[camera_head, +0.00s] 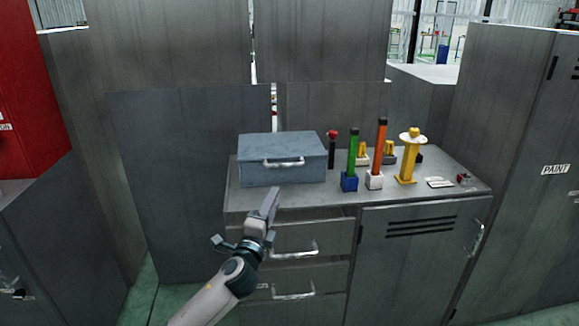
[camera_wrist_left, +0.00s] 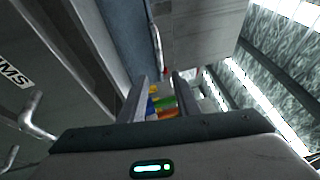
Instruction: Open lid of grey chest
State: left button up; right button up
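The grey chest (camera_head: 255,174) sits shut on the left part of the workbench top. Its lid (camera_head: 284,143) lies flat, and a pale bar handle (camera_head: 283,163) is on its front. My left gripper (camera_head: 273,197) is in front of and below the chest, near the bench's front edge, apart from the handle in the picture. In the left wrist view its two fingers (camera_wrist_left: 160,98) stand apart with nothing gripped, so it is open. A blue-grey face at the upper left there seems to be the chest (camera_wrist_left: 120,35). My right gripper is not in view.
The metal workbench (camera_head: 237,200) has drawers with handles and a cabinet door. Right of the chest stand a green tool (camera_head: 352,155), an orange tool (camera_head: 379,150) and a yellow stand (camera_head: 408,160). Tall grey cabinets stand behind and right; a red one (camera_head: 35,110) is left.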

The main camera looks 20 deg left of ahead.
aim_at(289, 165)
pick_arm(q)
jog(key=shift+w, duration=0.1)
jog(key=p+x, duration=0.1)
jog(key=x, duration=1.6)
jog(key=shift+w+f, duration=0.1)
jog(key=shift+w, duration=0.05)
grip_shut()
